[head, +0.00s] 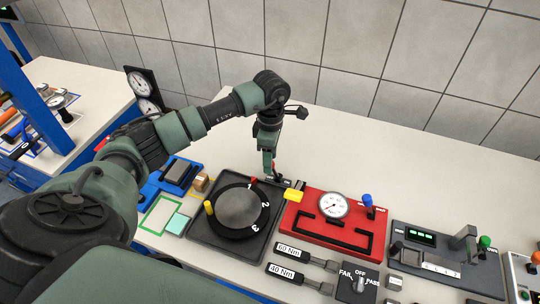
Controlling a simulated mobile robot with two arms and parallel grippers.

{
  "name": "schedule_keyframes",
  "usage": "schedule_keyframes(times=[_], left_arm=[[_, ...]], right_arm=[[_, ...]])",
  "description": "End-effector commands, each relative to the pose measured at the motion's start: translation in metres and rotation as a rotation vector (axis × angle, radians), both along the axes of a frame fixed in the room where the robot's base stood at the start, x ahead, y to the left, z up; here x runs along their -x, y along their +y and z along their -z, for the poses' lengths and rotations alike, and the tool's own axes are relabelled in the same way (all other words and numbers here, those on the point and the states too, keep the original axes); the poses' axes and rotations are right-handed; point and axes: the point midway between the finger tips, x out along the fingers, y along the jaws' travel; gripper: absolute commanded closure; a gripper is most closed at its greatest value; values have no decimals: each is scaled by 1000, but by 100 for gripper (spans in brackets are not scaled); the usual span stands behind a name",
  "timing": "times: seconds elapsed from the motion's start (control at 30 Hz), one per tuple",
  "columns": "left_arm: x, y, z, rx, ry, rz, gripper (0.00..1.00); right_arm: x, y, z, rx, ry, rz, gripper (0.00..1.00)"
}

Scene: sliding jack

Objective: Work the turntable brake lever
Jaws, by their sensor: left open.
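The turntable (239,207) is a dark disc with a grey centre, on a dark square base (197,229). It shows the numerals 2 and 3, a yellow peg (210,208) at its left and a small red mark at its far edge. My left gripper (270,174) points down at the base's far right corner, beside small dark and red parts. The brake lever seems to be among these parts, but the gripper partly covers them. I cannot tell whether the fingers touch it. The left gripper is open. My right gripper is out of view.
Further right is a grey unit with a green display (420,237). Two torque wrenches (300,255) lie in front. The table behind is clear up to the tiled wall.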

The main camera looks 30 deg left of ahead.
Motion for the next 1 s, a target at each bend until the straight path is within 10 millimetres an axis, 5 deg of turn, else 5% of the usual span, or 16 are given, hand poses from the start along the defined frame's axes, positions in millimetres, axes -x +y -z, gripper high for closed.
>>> schedule_keyframes(times=[0.17, 0.33, 1.0], left_arm=[[0, 0, 0, 0, 0, 0, 55], [0, 0, 0, -1, 0, -1, 100], [0, 0, 0, -1, -1, -1, 100]], right_arm=[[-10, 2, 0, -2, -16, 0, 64], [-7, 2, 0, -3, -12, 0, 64], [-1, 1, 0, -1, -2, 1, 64]])
